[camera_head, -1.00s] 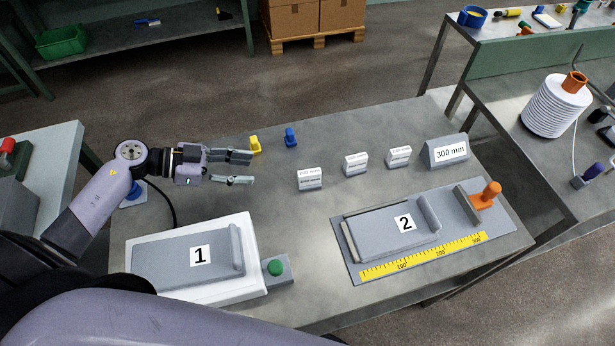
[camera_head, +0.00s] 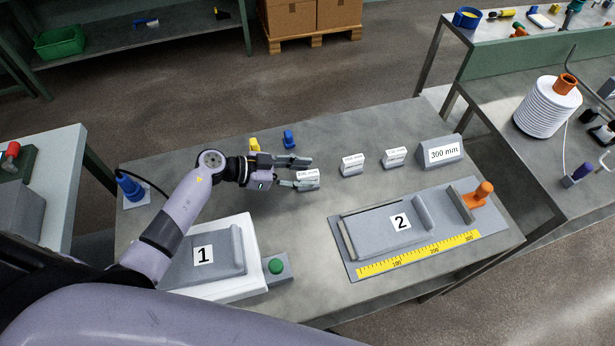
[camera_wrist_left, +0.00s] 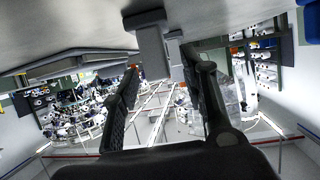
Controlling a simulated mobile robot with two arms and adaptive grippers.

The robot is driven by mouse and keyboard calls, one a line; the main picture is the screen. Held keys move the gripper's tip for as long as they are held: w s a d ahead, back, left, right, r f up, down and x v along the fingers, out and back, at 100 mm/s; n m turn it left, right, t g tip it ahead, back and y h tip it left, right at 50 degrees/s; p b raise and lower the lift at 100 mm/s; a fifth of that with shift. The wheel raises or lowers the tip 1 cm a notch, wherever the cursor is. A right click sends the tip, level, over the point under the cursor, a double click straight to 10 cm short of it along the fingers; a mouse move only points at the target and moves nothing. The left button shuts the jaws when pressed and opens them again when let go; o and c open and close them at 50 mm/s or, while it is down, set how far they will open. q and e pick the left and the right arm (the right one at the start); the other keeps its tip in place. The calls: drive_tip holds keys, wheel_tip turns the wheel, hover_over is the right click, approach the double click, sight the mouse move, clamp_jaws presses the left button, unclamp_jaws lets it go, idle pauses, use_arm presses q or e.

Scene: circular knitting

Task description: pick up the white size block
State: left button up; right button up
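I cannot tell whether a finger touches. My right gripper is not in view.
A yellow piece (camera_head: 254,145) and a blue piece (camera_head: 289,138) stand behind my left gripper. A grey "300 mm" block (camera_head: 444,152) stands at right. Plate 1 (camera_head: 190,262), a green button (camera_head: 275,265) and plate 2 (camera_head: 385,228) with a yellow ruler lie in front.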

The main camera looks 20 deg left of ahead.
use_arm(q)
drive_tip(key=shift+x, duration=0.95)
clamp_jaws()
